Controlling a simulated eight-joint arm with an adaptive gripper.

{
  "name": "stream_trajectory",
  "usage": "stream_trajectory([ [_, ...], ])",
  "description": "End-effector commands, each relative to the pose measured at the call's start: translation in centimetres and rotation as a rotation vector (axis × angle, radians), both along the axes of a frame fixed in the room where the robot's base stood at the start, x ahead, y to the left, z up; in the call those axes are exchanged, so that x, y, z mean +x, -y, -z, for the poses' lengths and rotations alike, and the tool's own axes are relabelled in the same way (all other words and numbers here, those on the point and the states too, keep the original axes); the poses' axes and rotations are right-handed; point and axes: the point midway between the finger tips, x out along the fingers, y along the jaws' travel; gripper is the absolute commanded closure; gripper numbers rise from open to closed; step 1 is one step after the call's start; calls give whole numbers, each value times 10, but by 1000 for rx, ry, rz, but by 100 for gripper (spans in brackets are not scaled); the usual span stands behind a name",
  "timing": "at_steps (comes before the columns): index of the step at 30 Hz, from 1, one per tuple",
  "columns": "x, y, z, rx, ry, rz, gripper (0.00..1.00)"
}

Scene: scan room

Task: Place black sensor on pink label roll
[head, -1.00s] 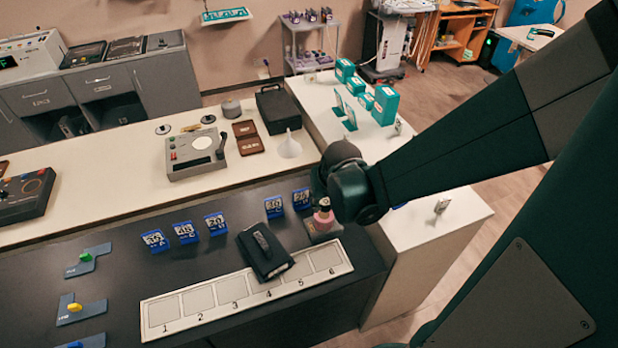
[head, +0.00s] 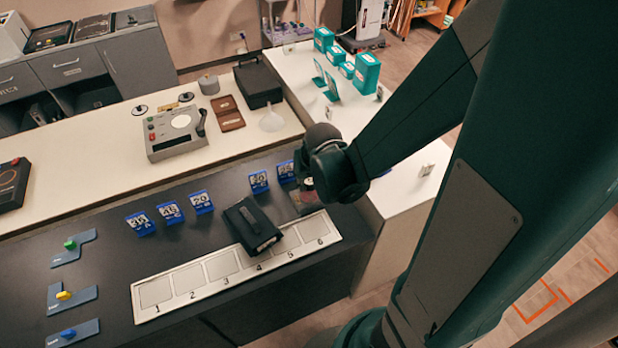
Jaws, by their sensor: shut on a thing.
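My gripper (head: 314,176) is at the right end of the dark counter, pointing down, its fingers mostly hidden behind my own wrist. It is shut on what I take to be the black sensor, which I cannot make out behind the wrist. The pink label roll (head: 308,184) shows only as a small pinkish patch just under the gripper, above a grey block (head: 304,204). Whether the held thing touches the roll cannot be told.
A black case (head: 250,226) lies partly over a numbered strip (head: 160,293). Blue number cards (head: 170,212) stand behind it. Coloured knobs on grey plates (head: 66,296) lie at left. A white counter with teal boxes (head: 366,72) is at back right.

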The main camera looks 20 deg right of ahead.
Motion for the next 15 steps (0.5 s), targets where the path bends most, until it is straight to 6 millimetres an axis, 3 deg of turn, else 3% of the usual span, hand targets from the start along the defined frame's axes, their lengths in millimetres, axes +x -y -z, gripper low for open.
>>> stream_trajectory([
  [15,0,0,5,0,0,0,84],
])
